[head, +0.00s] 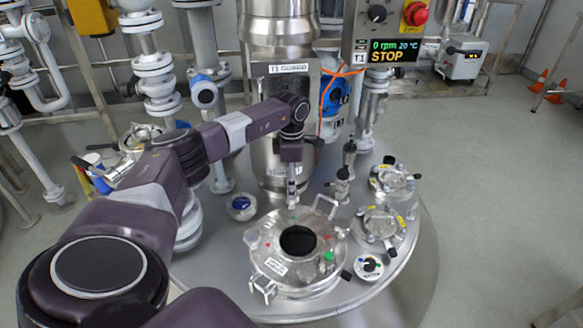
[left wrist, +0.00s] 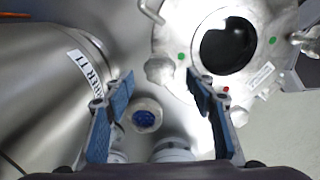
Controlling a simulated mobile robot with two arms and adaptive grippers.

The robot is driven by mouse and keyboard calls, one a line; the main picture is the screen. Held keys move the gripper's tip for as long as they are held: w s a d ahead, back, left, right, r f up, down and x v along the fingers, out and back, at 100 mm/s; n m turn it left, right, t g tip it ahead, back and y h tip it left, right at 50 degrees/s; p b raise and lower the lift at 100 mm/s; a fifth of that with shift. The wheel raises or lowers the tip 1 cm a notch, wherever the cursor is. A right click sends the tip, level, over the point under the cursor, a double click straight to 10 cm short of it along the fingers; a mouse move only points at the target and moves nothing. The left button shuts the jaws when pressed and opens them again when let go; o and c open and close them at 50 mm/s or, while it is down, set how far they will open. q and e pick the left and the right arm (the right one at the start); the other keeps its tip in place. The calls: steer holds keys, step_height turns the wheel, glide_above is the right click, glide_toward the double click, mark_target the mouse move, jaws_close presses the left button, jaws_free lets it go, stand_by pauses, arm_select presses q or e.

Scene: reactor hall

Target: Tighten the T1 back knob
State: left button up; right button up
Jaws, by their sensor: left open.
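The T1 lid (head: 280,277) is a round metal cover with a black sight glass (head: 299,241) at its centre. In the left wrist view the back knob (left wrist: 160,70), a rounded silver knob, sits at the lid's left edge. In the head view my left gripper (head: 292,199) points down over the back of the lid and largely hides this knob. In the left wrist view my left gripper (left wrist: 160,77) is open and empty, its blue-padded fingers on either side of the knob in the picture. I cannot tell the remaining height. My right gripper is not in view.
The steel stirrer column (head: 282,150) stands close behind the lid. A blue-centred port (head: 241,207) is left of the lid. A lid handle (head: 325,205) rises at its back right. Smaller ports (head: 381,228) stand to the right. The panel display (head: 392,51) reads STOP.

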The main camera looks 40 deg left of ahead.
arm_select(q)
steer(key=shift+r+n+p, duration=0.1)
steer(key=shift+n+p, duration=0.35)
steer(key=shift+n, duration=0.35)
step_height(320, 180, down, 3)
steer(key=shift+r+b, duration=0.1)
steer(key=shift+b, duration=0.75)
step_height(320, 180, down, 3)
steer(key=shift+f+b, duration=0.1)
steer(key=shift+b, duration=0.85)
steer(key=shift+f, duration=0.1)
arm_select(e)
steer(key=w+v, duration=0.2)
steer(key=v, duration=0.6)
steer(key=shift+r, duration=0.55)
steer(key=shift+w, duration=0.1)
